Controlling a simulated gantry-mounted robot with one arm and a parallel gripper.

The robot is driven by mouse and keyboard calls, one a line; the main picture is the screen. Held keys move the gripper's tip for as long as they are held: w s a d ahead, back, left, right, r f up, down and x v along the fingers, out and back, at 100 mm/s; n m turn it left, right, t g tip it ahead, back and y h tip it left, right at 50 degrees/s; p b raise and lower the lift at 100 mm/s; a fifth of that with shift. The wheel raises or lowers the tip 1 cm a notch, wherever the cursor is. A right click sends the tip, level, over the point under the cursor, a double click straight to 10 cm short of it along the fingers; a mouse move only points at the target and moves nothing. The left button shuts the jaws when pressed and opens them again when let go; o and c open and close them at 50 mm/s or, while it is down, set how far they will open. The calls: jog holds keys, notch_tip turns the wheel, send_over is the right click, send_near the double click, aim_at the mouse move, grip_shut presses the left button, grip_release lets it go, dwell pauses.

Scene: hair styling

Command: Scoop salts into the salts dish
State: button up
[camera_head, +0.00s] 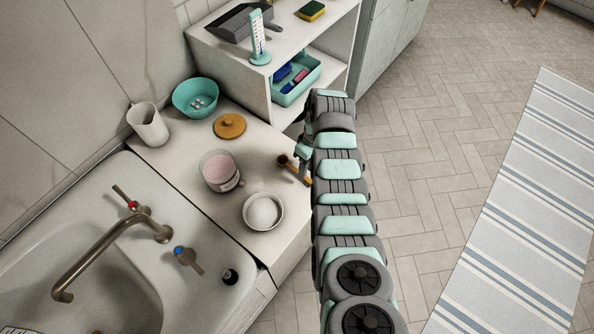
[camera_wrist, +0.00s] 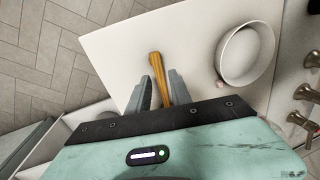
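A glass jar of pink salts (camera_head: 220,173) stands on the white counter in the head view. A round white dish (camera_head: 263,211) sits in front of it and also shows in the wrist view (camera_wrist: 250,55). A scoop-like tool (camera_head: 291,167) with a dark head and wooden handle is near the counter's right edge. My gripper (camera_head: 303,160) is at this tool. In the wrist view my gripper (camera_wrist: 161,82) has its fingers on either side of the wooden handle (camera_wrist: 156,66), with apparent gaps. The tool's head is hidden there.
A round wooden lid (camera_head: 229,126), a teal bowl (camera_head: 195,98) and a white cup (camera_head: 148,125) stand behind the jar. The sink and tap (camera_head: 110,245) are at the left. A white shelf unit (camera_head: 270,75) with a teal tray (camera_head: 297,78) stands at the back.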

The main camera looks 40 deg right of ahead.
aim_at(296, 171)
jog(key=shift+w+a+f, duration=0.1)
jog(key=shift+f, duration=0.85)
jog(key=shift+a+f, duration=0.2)
jog(key=shift+f, duration=0.9)
grip_shut()
